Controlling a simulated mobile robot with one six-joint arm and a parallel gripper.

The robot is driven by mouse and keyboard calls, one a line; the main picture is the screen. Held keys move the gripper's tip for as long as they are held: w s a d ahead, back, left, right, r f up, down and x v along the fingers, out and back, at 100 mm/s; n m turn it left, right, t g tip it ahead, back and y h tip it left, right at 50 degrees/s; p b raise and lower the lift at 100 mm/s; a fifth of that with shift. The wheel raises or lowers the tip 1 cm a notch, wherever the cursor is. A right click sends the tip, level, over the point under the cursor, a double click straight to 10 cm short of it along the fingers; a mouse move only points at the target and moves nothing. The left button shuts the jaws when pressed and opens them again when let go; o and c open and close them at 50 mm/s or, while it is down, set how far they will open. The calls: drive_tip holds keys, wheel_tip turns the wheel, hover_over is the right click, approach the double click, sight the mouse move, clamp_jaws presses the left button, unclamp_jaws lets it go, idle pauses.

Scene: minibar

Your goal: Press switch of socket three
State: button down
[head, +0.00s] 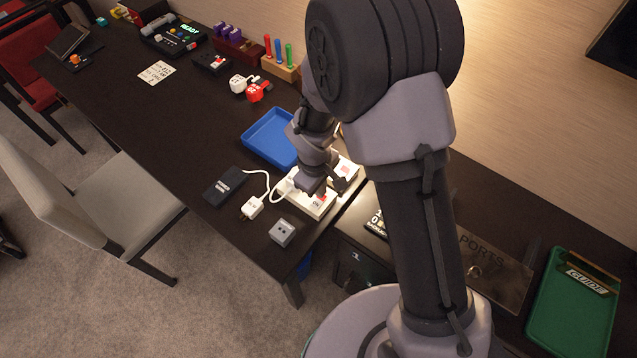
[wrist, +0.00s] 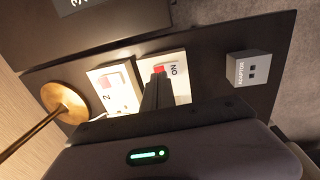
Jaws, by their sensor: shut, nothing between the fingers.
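Two white socket units with red switches stand near the table's right end. The nearer socket unit (head: 322,208) bears the word ON beside its red switch (head: 317,203); both also show in the wrist view, the unit (wrist: 181,82) and its switch (wrist: 159,69). The other socket unit (wrist: 97,78) has a 2 on it and its own red switch (wrist: 113,80). I see no readable 3 on either unit. My gripper (wrist: 157,77) is shut and empty, its tips over the ON unit right by the red switch. Whether they touch it I cannot tell. The fingers hide part of this unit.
A grey adaptor cube (head: 282,232), a white plug with a cord (head: 252,207) and a black box (head: 225,186) lie nearby. A blue tray (head: 268,137) is behind them. A round brass base with a stem (wrist: 65,102) stands beside the socket marked 2.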

drive_tip(key=shift+w+f, duration=0.1)
drive_tip(key=shift+f, duration=0.8)
drive_tip(key=shift+d+f+b, duration=0.1)
drive_tip(key=shift+f+b, duration=0.1)
drive_tip(key=shift+b, duration=0.15)
drive_tip(key=shift+s, duration=0.3)
drive_tip(key=shift+s+a, duration=0.35)
drive_tip(key=shift+a, duration=0.1)
drive_tip(key=shift+r, duration=0.1)
